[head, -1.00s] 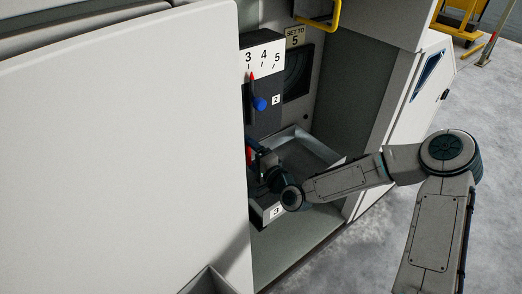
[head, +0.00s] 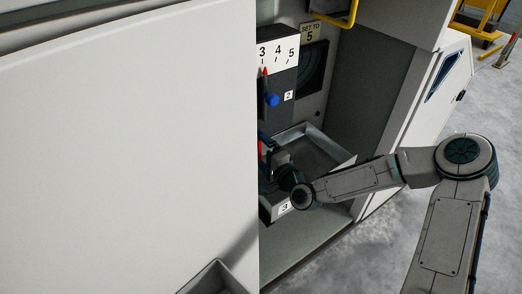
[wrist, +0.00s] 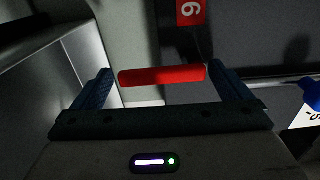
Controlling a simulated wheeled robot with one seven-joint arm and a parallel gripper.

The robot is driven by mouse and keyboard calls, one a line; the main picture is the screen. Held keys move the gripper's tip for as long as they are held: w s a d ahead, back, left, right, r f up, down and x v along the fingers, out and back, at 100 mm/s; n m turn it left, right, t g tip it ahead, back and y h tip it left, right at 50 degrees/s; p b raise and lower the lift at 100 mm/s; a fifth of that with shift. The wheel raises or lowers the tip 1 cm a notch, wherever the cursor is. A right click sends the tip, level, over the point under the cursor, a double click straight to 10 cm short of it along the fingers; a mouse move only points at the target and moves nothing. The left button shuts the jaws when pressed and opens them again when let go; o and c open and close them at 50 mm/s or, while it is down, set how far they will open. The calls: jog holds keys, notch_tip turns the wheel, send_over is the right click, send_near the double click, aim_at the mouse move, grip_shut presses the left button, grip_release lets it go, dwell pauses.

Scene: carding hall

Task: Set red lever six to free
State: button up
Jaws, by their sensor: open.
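A red lever (wrist: 162,75) shows in the wrist view as a horizontal bar beside a red label with an upside-down 6 (wrist: 191,12). My gripper (wrist: 160,72) is open, with one blue finger at each end of the bar and small gaps showing. I cannot tell how deep the bar sits between the fingers. In the head view my gripper (head: 268,160) is inside the machine's opening, partly hidden by the white panel edge. A sliver of red (head: 261,149) shows beside it. The lever's scale and the free mark are not readable.
A blue knob (head: 273,100) sits under a 3-4-5 scale (head: 278,51), below a "SET TO 5" sign (head: 310,32). A metal tray (head: 318,150) is behind my gripper. A large white panel (head: 130,150) blocks the left. A yellow handle (head: 345,18) is above.

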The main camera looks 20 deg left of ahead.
jog(key=p+v, duration=0.2)
jog(key=v, duration=1.1)
jog(key=shift+s+d+p, duration=0.15)
jog(key=shift+d+p, duration=0.1)
jog(key=shift+p, duration=0.05)
jog(key=shift+s, duration=0.1)
